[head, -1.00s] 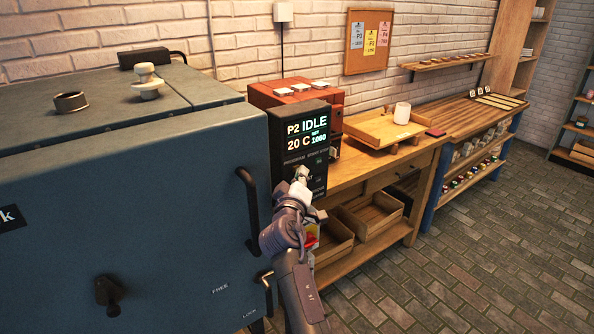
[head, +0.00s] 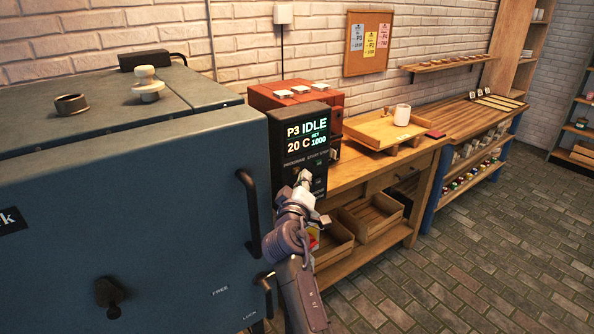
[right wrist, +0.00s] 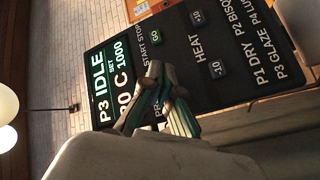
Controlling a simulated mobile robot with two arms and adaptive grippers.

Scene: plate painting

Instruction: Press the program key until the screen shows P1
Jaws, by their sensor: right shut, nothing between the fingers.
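The dark control panel (head: 299,160) is fixed at the right side of the kiln. Its lit screen (head: 307,133) reads P3 IDLE, 20 C, set 1000. The screen also shows sideways in the right wrist view (right wrist: 113,81). My right gripper (head: 304,177) is shut and empty, with its tips at the panel's left key area below the PROGRAM label. In the right wrist view the fingers (right wrist: 155,82) hide the program key and most of its label. I cannot tell whether the tips touch the key. My left gripper is not in view.
The blue-grey kiln (head: 130,215) fills the left, with a black handle (head: 248,210) close to my right arm. A red box (head: 296,93) stands behind the panel. A wooden bench (head: 360,175) with drawers runs to the right. The brick floor at the right is clear.

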